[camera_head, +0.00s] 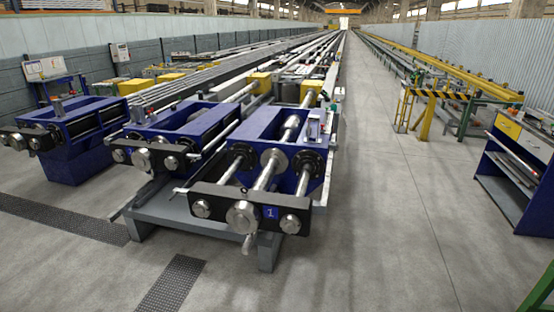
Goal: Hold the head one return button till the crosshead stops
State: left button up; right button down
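Head one is the nearest blue machine head (262,124), in the middle of the head view. Its black crosshead (291,214) carries a blue plate marked 1 (270,213). The crosshead stands out in front of the blue body on bright steel rods (266,172), with a clear gap between. A small pale box (314,128) with a bit of red is on the head's right side. It may hold the buttons, but it is too small to tell. Neither of my grippers is in view.
Two more blue heads stand to the left, a middle one (190,117) and a far-left one (75,165). A blue cabinet (515,185) is at the right edge. A yellow frame (427,115) stands behind it. The grey floor aisle (390,200) between is clear.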

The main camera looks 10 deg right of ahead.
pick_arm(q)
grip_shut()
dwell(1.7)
